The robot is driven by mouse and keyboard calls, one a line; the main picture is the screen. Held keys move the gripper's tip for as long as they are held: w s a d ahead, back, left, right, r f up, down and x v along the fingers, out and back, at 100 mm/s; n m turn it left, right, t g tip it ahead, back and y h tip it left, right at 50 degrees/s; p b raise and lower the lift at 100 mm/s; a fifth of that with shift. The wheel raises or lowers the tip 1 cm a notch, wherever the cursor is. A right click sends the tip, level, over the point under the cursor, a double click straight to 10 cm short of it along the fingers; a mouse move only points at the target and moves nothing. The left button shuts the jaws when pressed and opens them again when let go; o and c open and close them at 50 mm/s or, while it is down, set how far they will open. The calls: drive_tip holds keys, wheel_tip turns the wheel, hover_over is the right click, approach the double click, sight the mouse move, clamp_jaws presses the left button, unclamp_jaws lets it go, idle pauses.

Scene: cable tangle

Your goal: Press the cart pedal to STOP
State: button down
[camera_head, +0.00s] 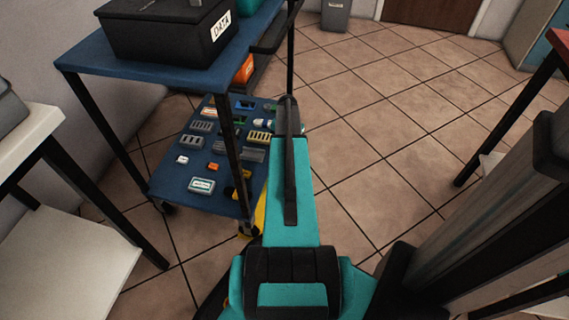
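The cart (95,52) is blue with dark legs and stands left of centre, with an upper top and a low shelf (165,185). A small yellow part (260,216) shows low at the cart's near right corner, mostly behind my teal arm. I cannot tell whether it is the pedal, and no STOP marking can be read. My arm reaches forward from the bottom centre, along the cart's right side. Its far end overlaps the cart's right edge in the picture. My gripper's fingers cannot be made out.
A black bin labelled DATA (150,38) sits on the cart top. Several small parts lie on the low shelf. A white table (40,125) stands at left, and a red-topped table (556,55) at right. Tiled floor (390,150) right of my arm is clear.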

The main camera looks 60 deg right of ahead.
drive_tip(key=shift+f, duration=1)
idle(1.0)
drive_tip(key=shift+r, duration=0.15)
drive_tip(key=shift+r+p, duration=2.45)
drive_tip(key=shift+r, duration=1)
